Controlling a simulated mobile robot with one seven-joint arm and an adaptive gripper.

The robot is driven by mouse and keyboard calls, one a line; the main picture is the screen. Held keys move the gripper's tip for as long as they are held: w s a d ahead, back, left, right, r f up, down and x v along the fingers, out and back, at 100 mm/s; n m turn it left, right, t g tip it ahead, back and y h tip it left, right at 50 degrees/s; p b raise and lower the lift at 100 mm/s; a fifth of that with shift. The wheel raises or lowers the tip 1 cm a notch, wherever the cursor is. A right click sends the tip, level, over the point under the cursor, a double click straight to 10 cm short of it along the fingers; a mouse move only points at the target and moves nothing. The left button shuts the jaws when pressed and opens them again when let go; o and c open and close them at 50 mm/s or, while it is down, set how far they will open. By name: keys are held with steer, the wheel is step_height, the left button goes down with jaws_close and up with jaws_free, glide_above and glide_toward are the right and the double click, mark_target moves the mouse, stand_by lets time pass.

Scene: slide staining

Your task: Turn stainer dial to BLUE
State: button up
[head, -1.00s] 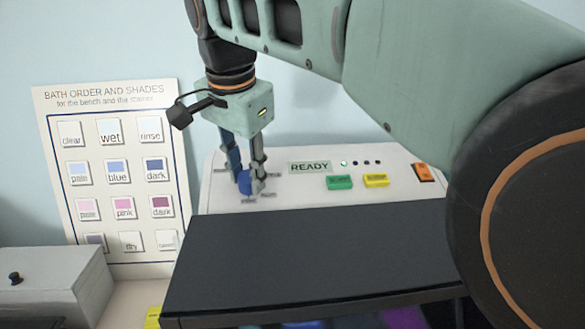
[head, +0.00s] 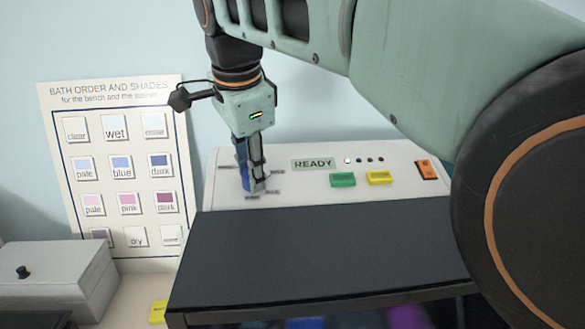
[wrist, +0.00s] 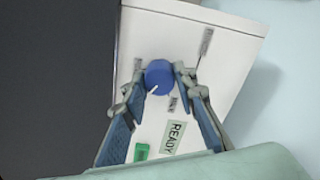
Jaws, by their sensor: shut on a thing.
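The stainer dial is a round blue knob (wrist: 158,77) with a white pointer line, seen in the wrist view. Its line points to the lower left of that view. My gripper (wrist: 160,80) has one fingertip on each side of the knob and is shut on it. In the head view my gripper (head: 256,187) reaches straight down to the panel, its fingers nearly in line and mostly hiding the knob. Small labels surround the knob; they are too blurred to read surely.
The white stainer panel (head: 300,190) carries a READY display (head: 313,164), a green button (head: 342,180), a yellow button (head: 379,178) and an orange switch (head: 427,170). A dark lid (head: 320,255) lies in front. A shade chart (head: 118,165) and a grey box (head: 55,280) stand left.

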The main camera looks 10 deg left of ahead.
steer(key=o, duration=1.2)
steer(key=shift+c, duration=0.2)
steer(key=shift+r, duration=0.1)
steer(key=v, duration=1.2)
